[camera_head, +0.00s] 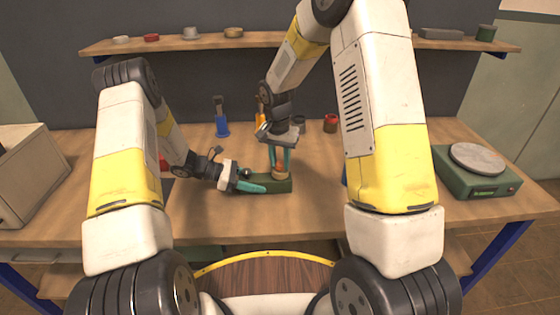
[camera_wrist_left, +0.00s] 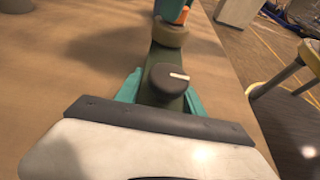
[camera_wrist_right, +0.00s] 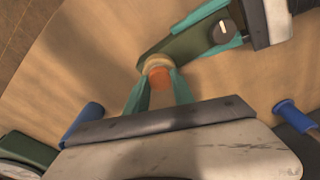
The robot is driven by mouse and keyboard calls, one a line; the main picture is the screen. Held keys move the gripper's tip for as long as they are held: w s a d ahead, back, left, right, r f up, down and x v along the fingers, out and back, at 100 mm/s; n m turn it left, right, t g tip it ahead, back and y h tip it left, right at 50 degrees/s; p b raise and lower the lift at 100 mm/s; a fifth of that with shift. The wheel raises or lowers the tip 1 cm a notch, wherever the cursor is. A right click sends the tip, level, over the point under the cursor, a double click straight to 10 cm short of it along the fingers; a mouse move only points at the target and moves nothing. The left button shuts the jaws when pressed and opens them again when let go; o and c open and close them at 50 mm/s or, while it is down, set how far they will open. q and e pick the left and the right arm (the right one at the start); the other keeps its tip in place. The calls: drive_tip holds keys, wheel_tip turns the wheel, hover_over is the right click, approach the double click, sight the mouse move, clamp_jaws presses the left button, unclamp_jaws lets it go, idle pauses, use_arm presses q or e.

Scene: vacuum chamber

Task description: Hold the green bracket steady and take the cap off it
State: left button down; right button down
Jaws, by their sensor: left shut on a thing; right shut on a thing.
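The green bracket (camera_head: 283,186) lies on the table in front of me; it also shows in the left wrist view (camera_wrist_left: 166,60) and right wrist view (camera_wrist_right: 185,46). My left gripper (camera_head: 252,187) is shut on its left end, teal fingers on both sides, beside a dark knob with a white mark (camera_wrist_left: 168,79). A tan round collar (camera_wrist_left: 170,34) sits at the other end. My right gripper (camera_head: 279,163) points down there, shut on the orange cap (camera_wrist_right: 159,77). The cap is directly above the collar; I cannot tell whether they touch. The fingers partly hide the cap.
A blue-based tool (camera_head: 222,126) and a red jar (camera_head: 330,123) stand behind the bracket. A green scale (camera_head: 478,184) is at the right and a beige box (camera_head: 30,175) at the left. The table front is clear. A shelf (camera_head: 290,42) runs above.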

sight(280, 164)
drive_tip(key=shift+r, duration=0.1)
idle(0.6)
drive_tip(key=shift+r, duration=1)
drive_tip(key=shift+r, duration=2.05)
use_arm(q)
drive_tip(key=c, duration=0.6)
unclamp_jaws()
drive_tip(key=shift+c, duration=0.2)
